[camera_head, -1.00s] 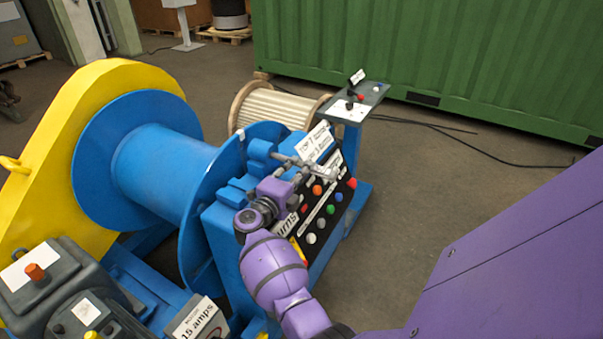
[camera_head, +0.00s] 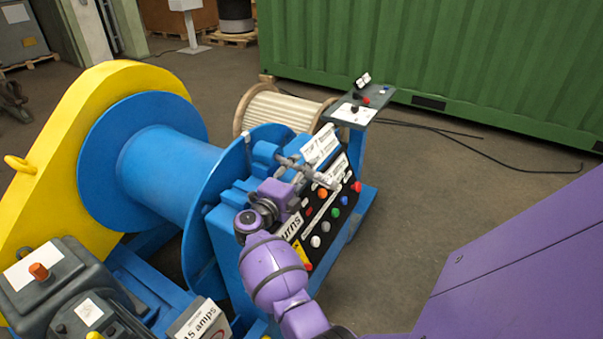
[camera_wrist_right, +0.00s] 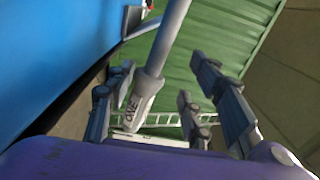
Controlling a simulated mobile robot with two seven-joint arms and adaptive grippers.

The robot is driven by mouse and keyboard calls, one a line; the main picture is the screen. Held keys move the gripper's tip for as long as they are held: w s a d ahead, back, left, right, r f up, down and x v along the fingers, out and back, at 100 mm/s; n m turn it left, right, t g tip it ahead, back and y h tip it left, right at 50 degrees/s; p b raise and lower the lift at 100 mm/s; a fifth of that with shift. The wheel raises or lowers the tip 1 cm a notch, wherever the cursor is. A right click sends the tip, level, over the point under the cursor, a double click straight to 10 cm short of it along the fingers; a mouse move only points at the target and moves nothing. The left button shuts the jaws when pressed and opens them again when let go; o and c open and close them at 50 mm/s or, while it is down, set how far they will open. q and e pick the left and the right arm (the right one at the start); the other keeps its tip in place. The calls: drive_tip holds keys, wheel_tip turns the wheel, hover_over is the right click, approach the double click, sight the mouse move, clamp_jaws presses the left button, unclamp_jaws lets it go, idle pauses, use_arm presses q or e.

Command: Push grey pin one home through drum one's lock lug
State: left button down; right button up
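Grey pin one, a round grey bar with a thicker end marked "ONE" (camera_wrist_right: 139,108), runs between my right gripper's fingers in the right wrist view. My right gripper (camera_wrist_right: 158,104) looks open around it. A gap shows between the pin and the right finger; on the left, contact cannot be told. In the head view the right gripper (camera_head: 311,175) is over the control stand, beside the blue block near drum one's flange. Drum one (camera_head: 170,165) is the big blue drum. The lock lug's hole, and how far the pin sits in it, cannot be made out. My left gripper is not in view.
The control panel (camera_head: 325,228) with coloured buttons lies just below the right gripper. A yellow guard (camera_head: 50,150) stands at the left, a wooden reel (camera_head: 282,112) behind. A green container (camera_head: 430,50) closes the back.

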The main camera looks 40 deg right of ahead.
drive_tip(key=v, duration=1.1)
drive_tip(key=shift+a, duration=0.4)
drive_tip(key=shift+s, duration=0.1)
drive_tip(key=shift+c, duration=0.5)
